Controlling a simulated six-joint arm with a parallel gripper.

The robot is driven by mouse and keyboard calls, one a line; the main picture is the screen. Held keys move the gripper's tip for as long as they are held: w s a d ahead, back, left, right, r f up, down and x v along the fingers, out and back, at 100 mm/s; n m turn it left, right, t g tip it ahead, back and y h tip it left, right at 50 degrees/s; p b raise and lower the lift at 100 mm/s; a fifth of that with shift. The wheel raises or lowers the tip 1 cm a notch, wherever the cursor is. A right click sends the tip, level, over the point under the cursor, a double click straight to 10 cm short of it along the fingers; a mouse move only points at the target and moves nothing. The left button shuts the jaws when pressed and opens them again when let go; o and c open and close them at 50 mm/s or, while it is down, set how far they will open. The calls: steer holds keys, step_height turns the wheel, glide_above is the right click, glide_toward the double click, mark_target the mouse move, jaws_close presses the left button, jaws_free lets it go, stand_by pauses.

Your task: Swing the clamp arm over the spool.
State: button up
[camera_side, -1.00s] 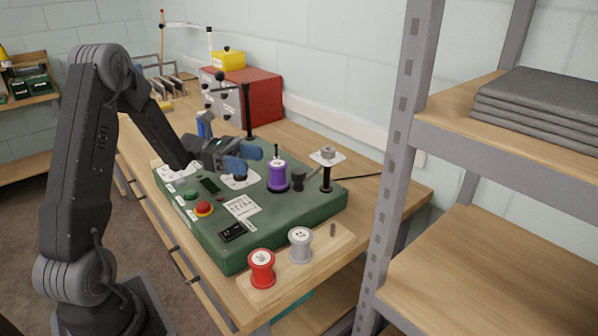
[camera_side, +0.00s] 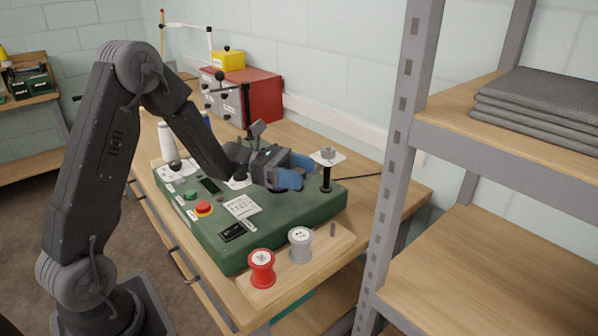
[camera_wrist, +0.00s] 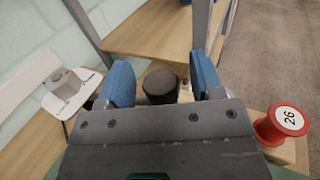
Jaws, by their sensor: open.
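My gripper (camera_side: 298,170) is low over the machine, beside the post, and hides the purple spool and most of the clamp arm. In the wrist view, a dark round end of the clamp arm (camera_wrist: 160,84) lies between my two blue, spread fingers (camera_wrist: 162,90). I cannot tell whether either finger touches it.
A red spool (camera_side: 262,269) and a grey spool (camera_side: 300,244) stand on a wooden board in front. The grey shelf upright (camera_side: 400,130) rises to the right.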

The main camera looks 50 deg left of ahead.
steer(key=shift+c, duration=0.3)
jaws_close()
steer(key=shift+s+a+m+g+h, duration=0.2)
steer(key=shift+a+m+g+h, duration=0.5)
steer(key=shift+a+m+g, duration=1.2)
steer(key=shift+d+n+g, duration=0.2)
steer(key=shift+n+g, duration=0.1)
steer(key=shift+n, duration=0.1)
steer(key=shift+o, duration=0.3)
jaws_free()
steer(key=s+a, duration=0.2)
steer(key=a, duration=1.1)
steer(key=shift+s+a, duration=0.25)
steer(key=shift+s, duration=0.15)
